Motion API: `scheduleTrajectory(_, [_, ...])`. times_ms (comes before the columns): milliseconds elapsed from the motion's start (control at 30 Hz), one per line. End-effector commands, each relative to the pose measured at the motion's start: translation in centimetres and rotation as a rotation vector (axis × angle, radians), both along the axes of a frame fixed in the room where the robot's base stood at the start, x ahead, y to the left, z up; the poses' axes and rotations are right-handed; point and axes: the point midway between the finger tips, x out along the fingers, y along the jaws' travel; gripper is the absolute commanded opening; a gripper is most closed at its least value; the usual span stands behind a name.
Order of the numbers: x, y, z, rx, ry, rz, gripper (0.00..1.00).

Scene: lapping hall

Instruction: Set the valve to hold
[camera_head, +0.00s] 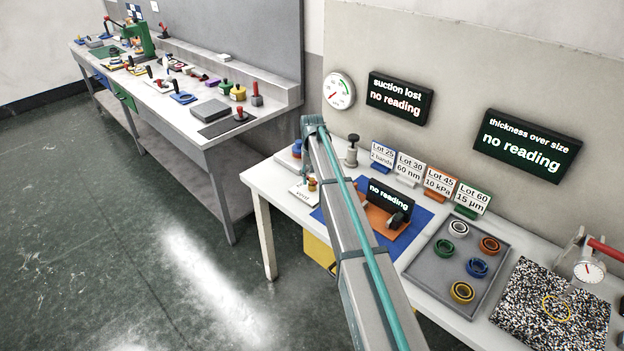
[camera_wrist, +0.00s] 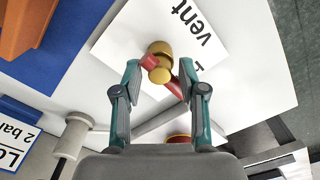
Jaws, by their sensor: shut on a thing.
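The valve (camera_wrist: 160,50) has a round brass body and a red handle (camera_wrist: 173,88), set at a slant across it in the wrist view. It stands on a white card (camera_wrist: 205,35) printed "vent"; another mark on the card is partly hidden. My gripper (camera_wrist: 160,68) has its teal fingers on either side of the handle and is shut on it. In the head view the valve (camera_head: 312,184) shows as a small brass and red piece beside my arm, which hides most of my gripper.
A gauge (camera_head: 339,90) and "suction lost, no reading" display (camera_head: 400,98) hang on the wall. Lot cards (camera_head: 410,168) stand behind a blue mat (camera_head: 415,225). A grey tray (camera_head: 445,280) holds several rings. A grey post (camera_wrist: 72,138) stands near my gripper.

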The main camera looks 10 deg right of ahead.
Motion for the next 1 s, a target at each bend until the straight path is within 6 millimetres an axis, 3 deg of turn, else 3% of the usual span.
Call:
scheduleTrajectory(667, [0.12, -0.01, 0.18, 0.001, -0.003, -0.086, 0.11])
scheduleTrajectory(700, [0.12, -0.01, 0.19, 0.001, -0.003, -0.086, 0.47])
scheduleTrajectory(833, [0.12, -0.01, 0.17, 0.001, -0.003, -0.084, 0.67])
scheduleTrajectory(1000, [0.06, -0.02, 0.11, 0.0, -0.002, -0.082, 0.67])
